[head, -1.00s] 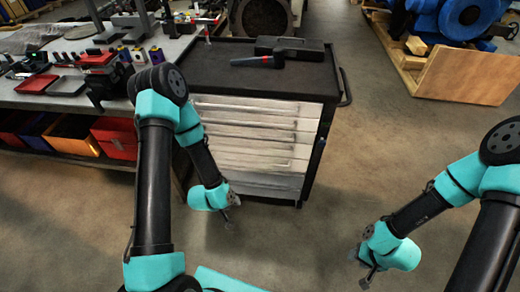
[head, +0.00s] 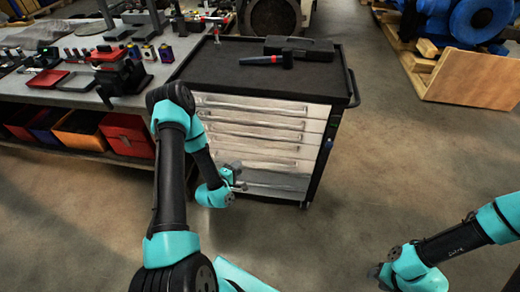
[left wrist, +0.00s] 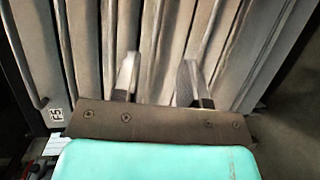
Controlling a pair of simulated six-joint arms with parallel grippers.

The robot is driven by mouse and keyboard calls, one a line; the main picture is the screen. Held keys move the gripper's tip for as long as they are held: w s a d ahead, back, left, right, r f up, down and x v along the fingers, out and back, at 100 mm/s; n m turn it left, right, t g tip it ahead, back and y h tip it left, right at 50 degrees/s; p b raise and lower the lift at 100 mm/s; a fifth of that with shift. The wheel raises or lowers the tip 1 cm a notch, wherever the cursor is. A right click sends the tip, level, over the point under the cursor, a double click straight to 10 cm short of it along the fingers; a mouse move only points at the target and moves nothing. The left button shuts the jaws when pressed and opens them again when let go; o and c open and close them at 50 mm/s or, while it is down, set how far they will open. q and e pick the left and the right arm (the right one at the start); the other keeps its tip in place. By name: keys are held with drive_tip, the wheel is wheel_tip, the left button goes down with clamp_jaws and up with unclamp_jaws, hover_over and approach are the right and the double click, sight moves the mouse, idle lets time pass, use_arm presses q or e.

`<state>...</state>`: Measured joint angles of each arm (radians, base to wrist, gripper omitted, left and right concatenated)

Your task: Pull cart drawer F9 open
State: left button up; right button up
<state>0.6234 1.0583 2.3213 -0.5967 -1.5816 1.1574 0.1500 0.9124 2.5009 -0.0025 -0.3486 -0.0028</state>
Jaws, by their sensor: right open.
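The tool cart (head: 215,70) stands in the centre of the head view, its pale drawer fronts (head: 265,148) facing me. All the drawers look closed. I cannot tell which one is F9. My left gripper (head: 238,175) is in front of the lower drawers. In the left wrist view its two fingers (left wrist: 157,80) are spread apart with nothing between them, and point at the drawer fronts (left wrist: 225,45) and their long handle edges. A small label (left wrist: 56,115) there is not readable. My right gripper (head: 380,272) is open, low at the right over the floor, far from the cart.
A workbench (head: 30,98) with tools stands at the left, with bins (head: 125,135) below. A wooden crate (head: 475,80) and blue machinery (head: 455,18) are at the upper right. The floor right of the cart is clear.

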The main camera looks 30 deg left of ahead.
use_arm(q)
drive_tip(key=w+f, duration=0.1)
drive_tip(key=w, duration=0.4)
drive_tip(key=w+f, duration=0.1)
drive_tip(key=w, duration=0.5)
drive_tip(key=w+d+f, duration=0.1)
drive_tip(key=w, duration=0.5)
drive_tip(key=shift+f, duration=0.1)
clamp_jaws()
